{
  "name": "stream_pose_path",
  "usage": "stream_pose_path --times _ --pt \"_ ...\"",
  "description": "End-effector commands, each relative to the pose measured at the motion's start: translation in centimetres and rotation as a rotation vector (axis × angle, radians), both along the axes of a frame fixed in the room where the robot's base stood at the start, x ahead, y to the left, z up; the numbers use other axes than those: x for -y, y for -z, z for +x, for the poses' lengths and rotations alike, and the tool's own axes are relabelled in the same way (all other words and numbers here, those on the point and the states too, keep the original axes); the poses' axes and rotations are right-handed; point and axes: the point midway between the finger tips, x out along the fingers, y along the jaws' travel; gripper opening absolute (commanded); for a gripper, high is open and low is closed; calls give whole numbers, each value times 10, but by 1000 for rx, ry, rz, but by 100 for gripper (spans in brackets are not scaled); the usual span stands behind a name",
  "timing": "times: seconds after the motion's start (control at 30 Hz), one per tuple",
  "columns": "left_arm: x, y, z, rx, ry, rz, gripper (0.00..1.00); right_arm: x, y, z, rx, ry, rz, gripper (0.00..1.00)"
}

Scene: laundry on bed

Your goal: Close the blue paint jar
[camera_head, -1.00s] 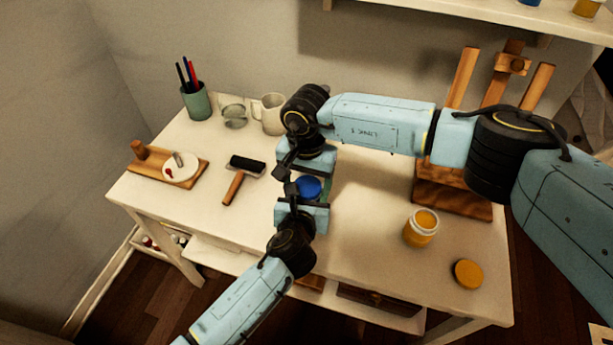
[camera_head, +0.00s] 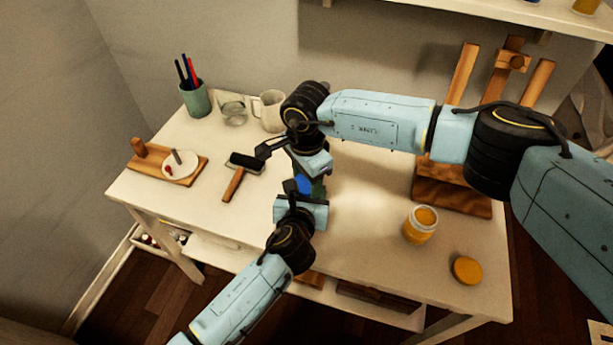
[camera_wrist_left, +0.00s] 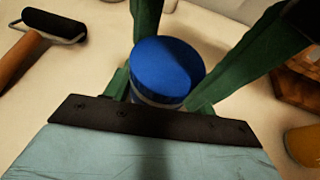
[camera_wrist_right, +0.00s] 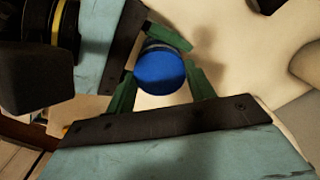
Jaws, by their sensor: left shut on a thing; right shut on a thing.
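The blue paint jar shows a blue lid (camera_wrist_left: 168,68) on top and a pale rim under it in the left wrist view. In the head view the blue lid (camera_head: 304,183) is partly hidden between the grippers. My left gripper (camera_head: 300,195) is shut on the jar body (camera_wrist_left: 155,99) from the front. My right gripper (camera_head: 312,178) comes from behind and is shut on the lid, turned at an angle to the left one. In the right wrist view the lid (camera_wrist_right: 159,72) sits between its green fingers. Whether the lid is fully seated cannot be told.
An open yellow paint jar (camera_head: 420,225) and its loose lid (camera_head: 466,270) stand at the right. A roller (camera_head: 234,180), mug (camera_head: 269,110), glass (camera_head: 233,112), pen cup (camera_head: 196,99) and wooden board (camera_head: 152,168) are at the left. An easel (camera_head: 455,190) stands back right.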

Motion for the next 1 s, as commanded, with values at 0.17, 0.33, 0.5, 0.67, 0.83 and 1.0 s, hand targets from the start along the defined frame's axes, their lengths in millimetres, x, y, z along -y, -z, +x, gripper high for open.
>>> stream_pose_path --times 0.17,0.33,0.5,0.67,0.83,1.0 --pt "4 -2 -1 2 8 -4 0 -2 -1 1 5 100 7 26" --pt "5 -2 -2 3 9 -4 0 -2 -1 1 6 104 8 26" --pt "5 -2 -2 3 10 -5 0 -2 -1 1 6 102 8 63" --pt "3 -2 -1 2 7 -4 0 -2 -1 1 3 101 6 75" --pt "1 -1 0 2 3 -1 0 -2 0 -1 -1 100 3 75" --pt "0 -1 1 2 -1 0 0 -1 0 -1 -3 100 1 75"
